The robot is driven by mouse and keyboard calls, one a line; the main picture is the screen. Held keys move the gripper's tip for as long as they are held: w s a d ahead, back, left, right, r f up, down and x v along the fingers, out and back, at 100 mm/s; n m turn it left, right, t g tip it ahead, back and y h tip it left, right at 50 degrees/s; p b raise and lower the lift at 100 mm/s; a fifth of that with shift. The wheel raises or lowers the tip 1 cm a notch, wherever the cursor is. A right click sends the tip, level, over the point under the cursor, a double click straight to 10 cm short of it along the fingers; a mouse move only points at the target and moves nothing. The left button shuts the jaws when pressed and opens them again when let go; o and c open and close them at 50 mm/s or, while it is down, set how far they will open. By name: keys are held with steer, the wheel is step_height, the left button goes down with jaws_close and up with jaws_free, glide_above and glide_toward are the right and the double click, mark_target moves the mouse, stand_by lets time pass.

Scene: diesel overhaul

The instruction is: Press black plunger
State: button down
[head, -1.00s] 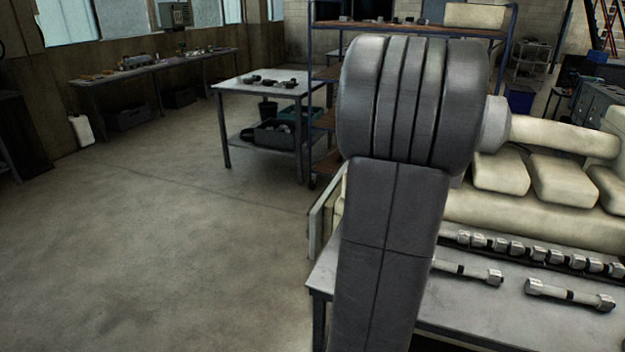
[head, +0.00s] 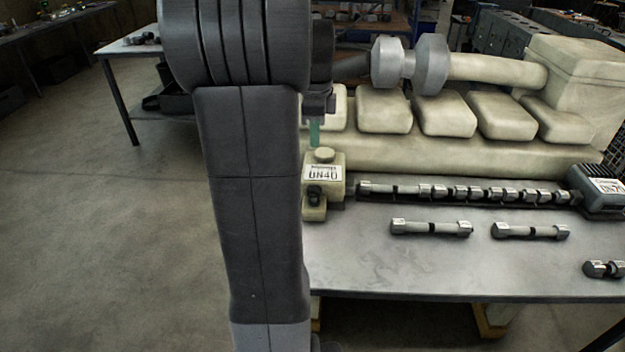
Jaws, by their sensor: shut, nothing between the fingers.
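A cream box labelled DN40 (head: 323,172) stands at the left end of the grey bench, with a round cap on top. A small black part (head: 315,195) sits on its front below the label; it may be the black plunger, but it is too small to be sure. My gripper (head: 315,131) shows only in part, pointing down just above the box, with a greenish tip. It is shut and empty, and appears apart from the box. My dark arm hides what lies left of the box.
A dark labelled unit (head: 598,192) is at the right. The bench front is mostly clear.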

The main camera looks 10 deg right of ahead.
mark_target(314, 191)
steer(key=f+p, duration=0.1)
steer(key=f, duration=1.3)
steer(key=shift+w+p, duration=0.2)
steer(key=shift+p, duration=0.1)
step_height(314, 191, down, 3)
steer(key=shift+r+b, duration=0.1)
steer(key=shift+b, duration=0.95)
steer(key=shift+s, duration=0.15)
steer(key=shift+d+r+p, duration=0.1)
steer(key=shift+r+p, duration=0.45)
step_height(314, 191, up, 13)
steer(key=shift+r+p, duration=0.2)
steer(key=shift+p, duration=0.25)
